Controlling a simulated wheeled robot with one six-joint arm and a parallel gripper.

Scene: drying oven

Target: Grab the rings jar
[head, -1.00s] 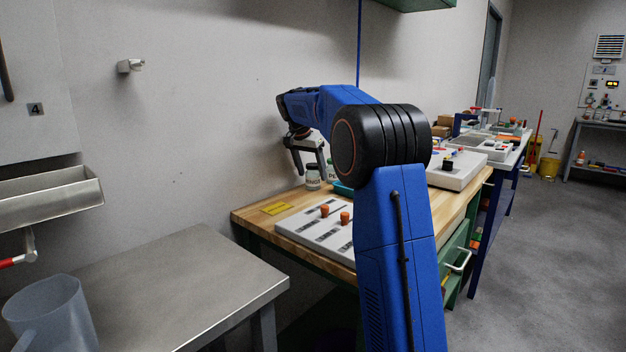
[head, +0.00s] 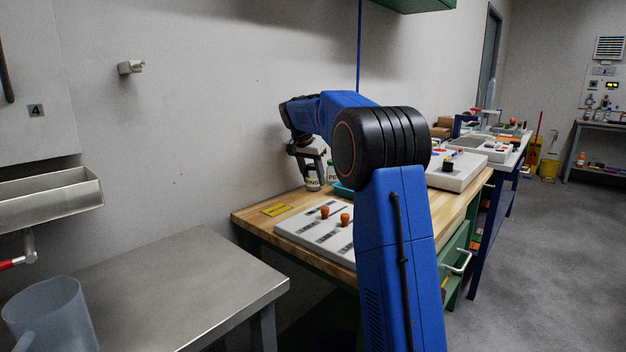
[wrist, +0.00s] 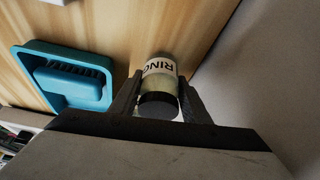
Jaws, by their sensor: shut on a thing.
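The rings jar (wrist: 160,72) is a small clear jar with a dark lid and a white label reading "RING". In the wrist view it sits between the two fingers of my gripper (wrist: 158,100), which is shut on it. In the head view the jar (head: 312,182) stands at the back of the wooden bench, against the wall side, with my gripper (head: 312,165) over it from above. The fingers partly hide it. Whether it touches the bench top is hard to tell.
A second labelled jar (head: 331,174) stands just right of it. A teal tray (wrist: 65,78) lies beside the jar on the wooden bench (head: 240,215). A white board with orange knobs (head: 310,228) and a yellow label (head: 277,209) lie nearer. The wall is close behind.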

